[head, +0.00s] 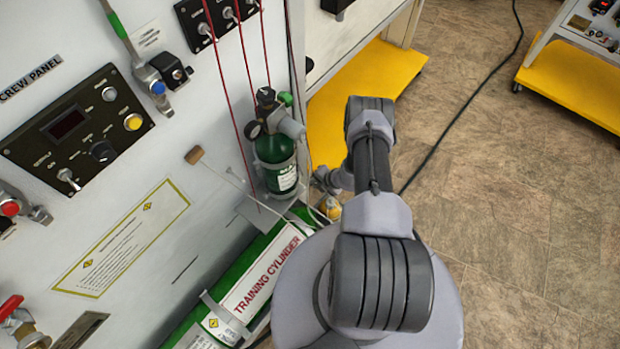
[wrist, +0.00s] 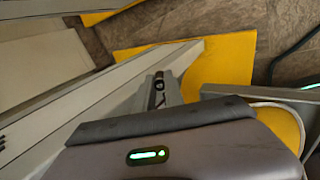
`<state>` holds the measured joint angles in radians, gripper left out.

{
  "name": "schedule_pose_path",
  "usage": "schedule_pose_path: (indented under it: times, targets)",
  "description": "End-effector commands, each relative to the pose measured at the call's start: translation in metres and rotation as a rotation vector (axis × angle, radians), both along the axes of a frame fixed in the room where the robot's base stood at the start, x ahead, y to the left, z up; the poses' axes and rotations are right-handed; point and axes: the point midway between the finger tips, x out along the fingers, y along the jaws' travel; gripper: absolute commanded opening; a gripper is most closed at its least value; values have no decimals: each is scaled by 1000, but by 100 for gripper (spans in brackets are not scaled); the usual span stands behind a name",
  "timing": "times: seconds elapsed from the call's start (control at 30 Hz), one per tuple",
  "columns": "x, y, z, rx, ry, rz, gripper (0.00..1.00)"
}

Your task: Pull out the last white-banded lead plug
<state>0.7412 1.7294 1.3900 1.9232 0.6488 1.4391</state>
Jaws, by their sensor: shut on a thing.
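My gripper (wrist: 160,88) shows in the wrist view, shut on a small dark piece (wrist: 158,84) at its fingertips. The piece has the look of a plug, but it is too small to tell its band. Grey metal rails lie behind it, and I cannot tell whether it touches them. In the head view my gripper is not clearly seen; my own arm covers much of that area. I see no clear white band on any plug there.
A green training cylinder (head: 250,275) lies along the panel's foot, with a small green bottle (head: 280,172) upright above it. A tan toggle on a cord (head: 195,155) sticks out from the panel. A yellow platform (head: 385,75) stands beyond. Floor at right is open, crossed by a black cable (head: 465,105).

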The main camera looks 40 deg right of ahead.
Motion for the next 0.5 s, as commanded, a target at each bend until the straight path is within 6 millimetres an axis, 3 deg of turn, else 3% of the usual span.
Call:
schedule_pose_path:
  times: [0.2,0.23,0.33,0.5]
  targets:
    - [0,0,0,1,0,-1,0]
    - [0,0,0,1,0,-1,18]
    - [0,0,0,0,0,0,37]
    - [1,0,1,0,-1,0,39]
